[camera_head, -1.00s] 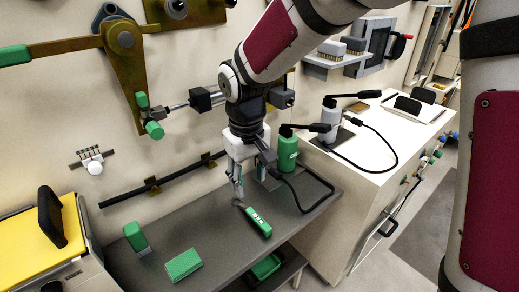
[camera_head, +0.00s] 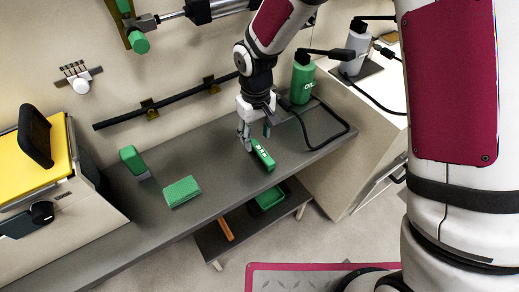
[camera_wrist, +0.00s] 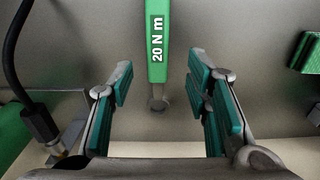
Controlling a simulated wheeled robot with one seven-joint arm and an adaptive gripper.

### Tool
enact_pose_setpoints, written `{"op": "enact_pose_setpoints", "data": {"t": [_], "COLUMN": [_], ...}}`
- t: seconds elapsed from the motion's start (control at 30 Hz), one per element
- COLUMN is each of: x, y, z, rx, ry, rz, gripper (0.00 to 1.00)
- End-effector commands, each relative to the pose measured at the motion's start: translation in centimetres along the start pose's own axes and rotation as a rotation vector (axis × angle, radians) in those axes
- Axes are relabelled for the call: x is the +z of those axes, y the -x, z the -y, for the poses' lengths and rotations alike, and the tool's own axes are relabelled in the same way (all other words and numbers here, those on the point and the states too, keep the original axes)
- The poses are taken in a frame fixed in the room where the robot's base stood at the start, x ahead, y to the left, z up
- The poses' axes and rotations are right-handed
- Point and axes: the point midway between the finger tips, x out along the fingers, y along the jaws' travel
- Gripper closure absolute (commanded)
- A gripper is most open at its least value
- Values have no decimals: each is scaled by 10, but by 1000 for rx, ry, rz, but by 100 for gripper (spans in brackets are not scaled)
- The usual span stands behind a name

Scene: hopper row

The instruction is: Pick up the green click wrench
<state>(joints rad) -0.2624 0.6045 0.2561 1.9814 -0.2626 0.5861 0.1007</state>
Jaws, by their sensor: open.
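The green click wrench (camera_head: 263,155) lies on the grey bench, its green handle marked with white lettering. In the wrist view its handle (camera_wrist: 157,40) reads "20 N m" and points away from me, with a small grey metal end nearest to me. My gripper (camera_head: 256,136) is over the bench at the wrench's upper end. In the wrist view my gripper (camera_wrist: 161,88) is open, with teal pads on both sides. The wrench's grey end shows between the pads, with space on each side. I cannot tell the exact height of the fingers above the bench.
A green ridged block (camera_head: 182,191) and a green-topped tool (camera_head: 132,160) are to the left on the bench. A green bin (camera_head: 268,198) sits on the lower shelf.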

Motion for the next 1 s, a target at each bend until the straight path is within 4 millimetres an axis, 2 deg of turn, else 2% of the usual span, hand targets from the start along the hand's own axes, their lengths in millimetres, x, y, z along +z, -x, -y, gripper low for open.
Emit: {"op": "enact_pose_setpoints", "data": {"t": [0.23, 0.4, 0.67, 0.7, 0.9, 1.0], "x": [11, 10, 10, 10, 10, 9], "y": [-30, -48, -52, -52, -51, -51], "z": [-3, -3, -4, -4, -4, -3], "rx": [-1, 0, 0, 0, 0, 0], "ry": [1, 1, 0, 0, 0, 0], "rz": [6, 2, 1, 1, 1, 0], "gripper": [56, 56, 56, 58, 100, 100]}}
